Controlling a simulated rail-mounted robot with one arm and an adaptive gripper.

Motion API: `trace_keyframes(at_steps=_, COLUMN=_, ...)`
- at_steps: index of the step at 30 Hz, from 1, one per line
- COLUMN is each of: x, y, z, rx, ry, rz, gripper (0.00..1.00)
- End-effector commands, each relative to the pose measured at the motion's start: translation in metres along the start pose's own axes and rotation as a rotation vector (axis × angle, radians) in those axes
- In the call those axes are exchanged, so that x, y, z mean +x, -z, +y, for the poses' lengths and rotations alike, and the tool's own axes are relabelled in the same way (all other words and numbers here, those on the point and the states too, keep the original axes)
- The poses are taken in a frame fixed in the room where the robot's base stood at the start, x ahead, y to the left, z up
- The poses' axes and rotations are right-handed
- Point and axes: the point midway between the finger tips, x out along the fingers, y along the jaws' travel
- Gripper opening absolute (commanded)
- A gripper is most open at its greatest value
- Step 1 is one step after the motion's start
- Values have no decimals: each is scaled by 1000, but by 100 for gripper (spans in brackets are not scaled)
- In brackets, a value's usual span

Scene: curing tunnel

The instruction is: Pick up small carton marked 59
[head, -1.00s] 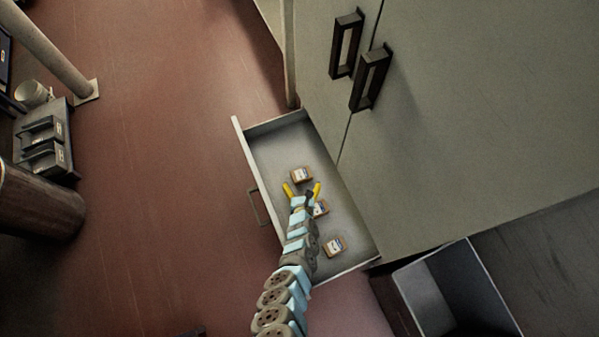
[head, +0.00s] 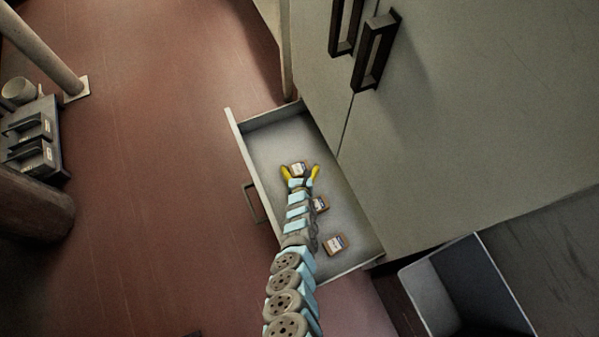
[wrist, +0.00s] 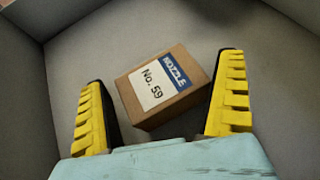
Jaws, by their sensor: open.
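The small carton marked 59 is brown with a white and blue label reading "NOZZLE No. 59"; in the wrist view the carton (wrist: 163,87) lies on the drawer floor between my open yellow fingers. My gripper (wrist: 160,105) has a finger on each side of it, the right finger very close to the carton; I cannot tell whether they touch. In the head view the carton (head: 298,168) shows between the fingertips of my gripper (head: 300,173), in the far part of the open drawer (head: 262,152).
Two similar cartons lie in the same drawer, one (head: 321,204) beside my arm and one (head: 334,244) nearer the front end. Drawer walls surround them. The cabinet (head: 450,120) rises at right, and an open grey bin (head: 440,290) stands at lower right.

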Motion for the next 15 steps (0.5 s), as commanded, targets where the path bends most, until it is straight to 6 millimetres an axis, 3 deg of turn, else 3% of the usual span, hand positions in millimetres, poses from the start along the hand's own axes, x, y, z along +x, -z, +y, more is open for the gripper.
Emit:
trace_keyframes(at_steps=9, x=4, y=-1, z=1, rx=1, ry=-1, rz=0, gripper=100)
trace_keyframes(at_steps=15, x=4, y=0, z=1, rx=1, ry=-1, rz=0, gripper=47)
